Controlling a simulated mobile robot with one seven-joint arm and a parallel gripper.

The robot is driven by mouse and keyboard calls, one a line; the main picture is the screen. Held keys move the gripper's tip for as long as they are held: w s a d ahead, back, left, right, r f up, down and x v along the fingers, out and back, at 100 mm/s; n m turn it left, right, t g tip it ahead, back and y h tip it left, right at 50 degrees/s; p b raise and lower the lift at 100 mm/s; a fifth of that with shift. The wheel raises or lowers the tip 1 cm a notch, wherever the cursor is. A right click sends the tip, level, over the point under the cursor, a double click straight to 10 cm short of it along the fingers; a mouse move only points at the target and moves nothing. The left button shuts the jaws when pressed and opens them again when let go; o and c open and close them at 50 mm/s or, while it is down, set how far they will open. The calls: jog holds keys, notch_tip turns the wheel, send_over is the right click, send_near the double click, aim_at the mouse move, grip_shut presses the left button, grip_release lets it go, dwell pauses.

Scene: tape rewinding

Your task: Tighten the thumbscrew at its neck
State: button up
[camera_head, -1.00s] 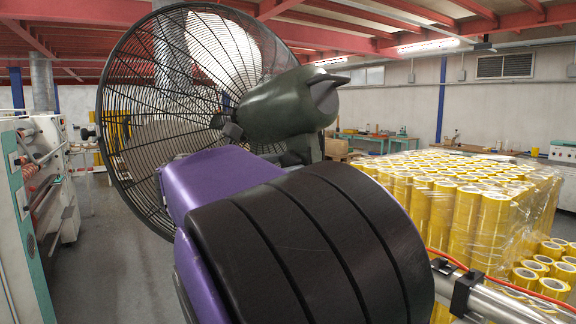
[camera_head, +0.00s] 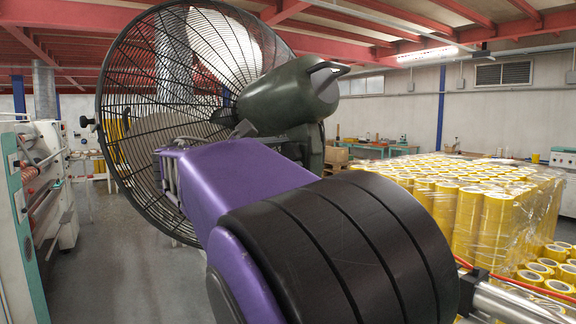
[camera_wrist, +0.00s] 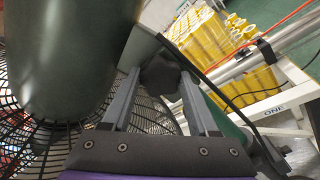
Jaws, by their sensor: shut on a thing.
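A large pedestal fan with a dark green motor housing (camera_head: 285,100) and a black wire cage (camera_head: 140,110) stands in front of me in the head view. In the wrist view the housing (camera_wrist: 65,60) fills the upper left. The thumbscrew, a dark lobed knob (camera_wrist: 160,74), sits at the neck, between the two grey fingers of my gripper (camera_wrist: 163,82). The gripper is shut on this knob. In the head view my own purple and black arm hides the lower fan, and the knob cannot be made out.
Wrapped stacks of yellow tape rolls (camera_head: 470,200) fill the right side. A metal tube with a red cable (camera_head: 520,302) runs at the lower right. A machine (camera_head: 40,190) stands at the left. Open grey floor (camera_head: 125,260) lies between the machine and my arm.

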jog(key=m+b, duration=0.3)
jog(key=shift+f+m, duration=0.25)
jog(key=shift+m, duration=0.15)
jog(key=m+b, duration=0.2)
jog(key=m, duration=0.1)
jog(key=shift+r+m, duration=0.1)
jog(key=shift+m, duration=0.2)
jog(key=shift+r+m+b, duration=0.15)
jog(key=shift+m+b, duration=0.45)
jog(key=shift+m, duration=2.2)
jog(key=shift+r, duration=0.1)
jog(key=o, duration=1.4)
jog(key=shift+a, duration=0.1)
